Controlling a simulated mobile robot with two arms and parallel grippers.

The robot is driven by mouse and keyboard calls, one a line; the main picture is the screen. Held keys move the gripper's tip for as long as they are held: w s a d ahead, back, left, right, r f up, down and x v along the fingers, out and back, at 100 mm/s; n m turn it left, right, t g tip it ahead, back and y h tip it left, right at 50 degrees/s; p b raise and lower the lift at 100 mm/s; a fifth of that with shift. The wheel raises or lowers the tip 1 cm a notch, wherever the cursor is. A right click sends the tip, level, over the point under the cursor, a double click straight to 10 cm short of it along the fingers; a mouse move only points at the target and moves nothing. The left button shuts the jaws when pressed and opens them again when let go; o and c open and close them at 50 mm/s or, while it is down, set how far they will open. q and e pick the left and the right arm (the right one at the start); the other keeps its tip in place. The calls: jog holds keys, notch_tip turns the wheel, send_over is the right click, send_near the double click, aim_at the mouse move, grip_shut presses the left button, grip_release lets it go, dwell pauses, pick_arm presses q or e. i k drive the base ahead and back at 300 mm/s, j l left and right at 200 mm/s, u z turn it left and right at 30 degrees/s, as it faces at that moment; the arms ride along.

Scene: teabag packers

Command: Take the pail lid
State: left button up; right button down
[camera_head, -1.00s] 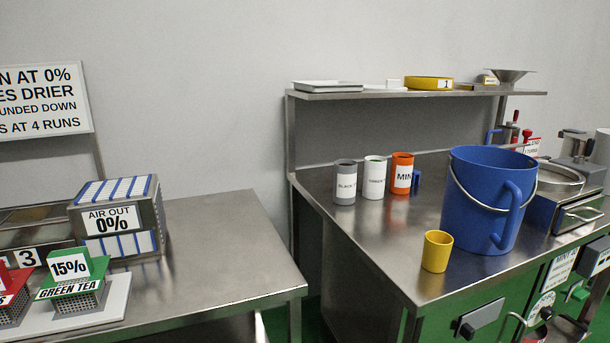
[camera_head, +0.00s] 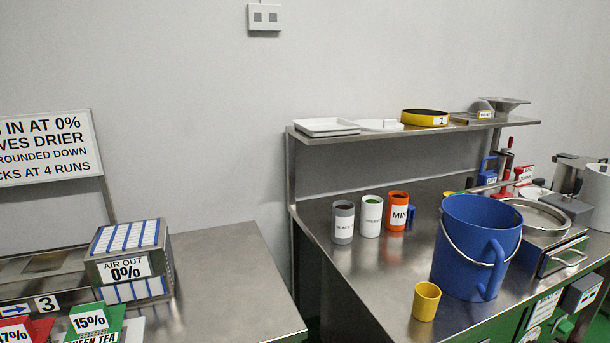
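The blue pail (camera_head: 467,255) stands upright on the right steel bench, with its wire handle hanging across its front. Its top looks open, with no lid on it. On the shelf above the bench lies a flat white piece (camera_head: 381,126) with a small raised block on top. It could be the pail lid, but it is seen nearly edge-on and I cannot tell for sure. Neither of my grippers is in view.
The shelf (camera_head: 310,134) also holds a white tray (camera_head: 326,127), a yellow ring (camera_head: 425,118) and a metal funnel (camera_head: 503,104). Labelled cups (camera_head: 370,217) and a yellow cup (camera_head: 425,301) stand near the pail. A gap separates the left bench (camera_head: 226,277) from the right one.

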aim_at(532, 193)
jog(key=z, duration=1.55)
jog(key=i+l+z, duration=0.3)
jog(key=i, duration=0.15)
jog(key=i+l+z, duration=0.15)
jog(key=i+z, duration=0.15)
jog(key=i, duration=0.15)
jog(key=i+z, duration=0.35)
jog(key=i, duration=4.7)
jog(key=u, duration=0.05)
